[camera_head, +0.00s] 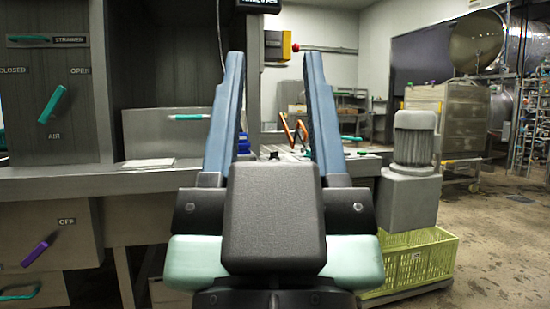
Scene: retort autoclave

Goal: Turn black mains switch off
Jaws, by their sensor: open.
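My gripper (275,56) is open and empty, its two blue fingers pointing away from me in the middle of the view. No switch can be clearly identified as the black mains switch. A small yellow box (286,46) on the far wall shows between the fingertips, with a red part at its right; details on it are too small to tell. A small dark knob-like thing (274,155) sits low between the fingers, partly hidden by my gripper's body. A purple lever (36,254) at lower left lies tilted under an "OFF" label (67,221).
A teal lever (52,104) marked "AIR" stands tilted on the left panel, below a teal strainer handle (28,39). The grey bench (90,180) spans the left. A grey motor (413,138) stands right, above a yellow-green crate (428,262). Floor is clear at far right.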

